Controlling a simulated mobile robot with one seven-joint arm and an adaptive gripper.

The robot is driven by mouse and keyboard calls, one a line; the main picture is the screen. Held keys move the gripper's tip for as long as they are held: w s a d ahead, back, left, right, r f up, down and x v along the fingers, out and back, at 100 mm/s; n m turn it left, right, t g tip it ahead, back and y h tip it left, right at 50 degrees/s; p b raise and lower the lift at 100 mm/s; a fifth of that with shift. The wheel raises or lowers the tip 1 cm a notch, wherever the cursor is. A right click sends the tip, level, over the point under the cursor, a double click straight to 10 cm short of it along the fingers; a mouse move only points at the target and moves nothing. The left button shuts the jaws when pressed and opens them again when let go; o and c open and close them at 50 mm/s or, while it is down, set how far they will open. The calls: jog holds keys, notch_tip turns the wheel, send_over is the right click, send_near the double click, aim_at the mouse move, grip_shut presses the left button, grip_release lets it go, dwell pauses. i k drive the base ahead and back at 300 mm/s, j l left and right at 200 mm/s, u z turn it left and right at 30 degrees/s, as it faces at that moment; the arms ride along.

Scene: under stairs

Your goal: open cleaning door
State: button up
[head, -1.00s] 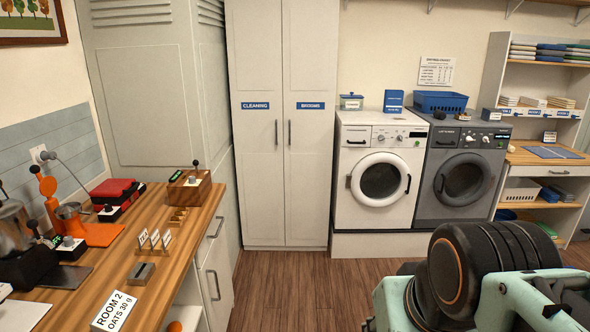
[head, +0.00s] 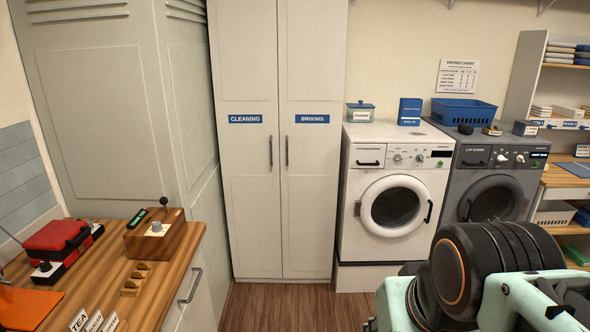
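The cleaning door (head: 247,190) is the left leaf of a tall white two-door cabinet, marked by a blue CLEANING label (head: 245,119). It is shut. Its dark upright handle (head: 270,151) sits near the middle seam. The right leaf (head: 308,200) has a blue BROOMS label and its own handle (head: 287,151) close beside; it is shut too. Part of my arm shows at the lower right, in front of the washing machines and well apart from the cabinet. My gripper's fingertips are not in view.
A wooden counter (head: 160,238) with a red case (head: 58,236) and a wooden box (head: 156,232) stands at the left. A white washer (head: 395,205) and a grey one (head: 490,195) stand right of the cabinet. Wooden floor (head: 290,310) before the cabinet is clear.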

aim_at(242, 34)
jog(key=i, duration=1.2)
jog(key=i+l+u, duration=0.1)
jog(key=i+u, duration=0.15)
jog(key=i, duration=0.3)
jog(key=i+l+u, duration=0.3)
jog(key=i, duration=0.2)
jog(key=i+l+u, duration=0.25)
jog(key=i+u, duration=0.15)
jog(key=i+l+u, duration=0.8)
jog(key=l, duration=0.15)
